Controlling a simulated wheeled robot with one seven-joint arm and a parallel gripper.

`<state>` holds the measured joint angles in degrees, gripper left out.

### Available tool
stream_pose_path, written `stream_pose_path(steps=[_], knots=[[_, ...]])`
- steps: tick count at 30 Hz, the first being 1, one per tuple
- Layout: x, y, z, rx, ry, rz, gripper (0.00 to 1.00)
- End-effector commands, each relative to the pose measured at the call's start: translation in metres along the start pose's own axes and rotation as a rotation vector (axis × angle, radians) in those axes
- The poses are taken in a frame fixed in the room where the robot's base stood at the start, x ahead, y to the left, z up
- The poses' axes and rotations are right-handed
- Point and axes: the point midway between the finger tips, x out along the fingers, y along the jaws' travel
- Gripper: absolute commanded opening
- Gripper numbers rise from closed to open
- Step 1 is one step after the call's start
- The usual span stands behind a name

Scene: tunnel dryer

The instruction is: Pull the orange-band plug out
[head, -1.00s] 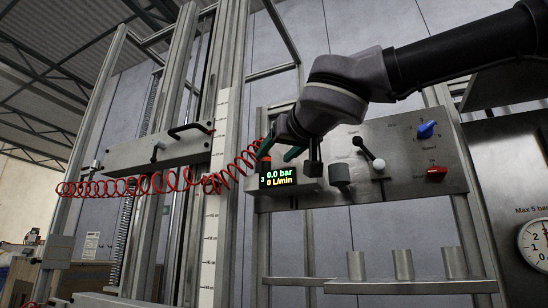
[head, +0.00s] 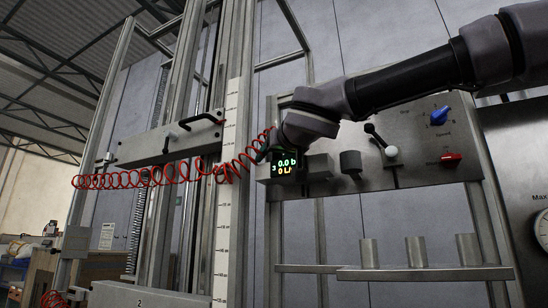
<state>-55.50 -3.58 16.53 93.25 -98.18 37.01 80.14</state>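A red coiled hose (head: 150,177) runs across from the left and rises to my gripper (head: 265,151) at the left end of the panel. The orange-band plug cannot be made out in the current view; the wrist and gripper cover the spot by the hose's upper end. Only a dark piece of a finger shows, so I cannot see whether the gripper is open or shut, or on what.
Below, a shelf (head: 425,274) bears 3 metal cylinders. A white ruled scale (head: 229,210) stands left of the panel.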

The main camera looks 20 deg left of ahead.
Motion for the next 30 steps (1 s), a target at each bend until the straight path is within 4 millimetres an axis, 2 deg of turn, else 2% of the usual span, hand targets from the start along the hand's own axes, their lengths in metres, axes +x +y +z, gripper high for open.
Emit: stream_pose_path(steps=[1, 3, 5, 7, 8, 9, 10, 30], knots=[[-0.0001, 0.0000, 0.0000, 0.000, 0.000, 0.000, 0.49], [-0.0002, 0.0000, 0.0000, 0.000, 0.000, 0.000, 0.22], [-0.0002, 0.0000, 0.0000, 0.000, 0.000, 0.000, 0.00], [-0.0002, 0.0000, 0.0000, 0.000, 0.000, 0.000, 0.00], [-0.0003, 0.0000, 0.0000, 0.000, 0.000, 0.000, 0.21], [-0.0003, 0.0000, -0.0001, 0.000, 0.000, 0.000, 0.06], [-0.0003, 0.0000, 0.0000, 0.000, 0.000, 0.000, 0.00], [-0.0005, 0.0000, -0.0059, 0.000, 0.002, 0.000, 0.00]])
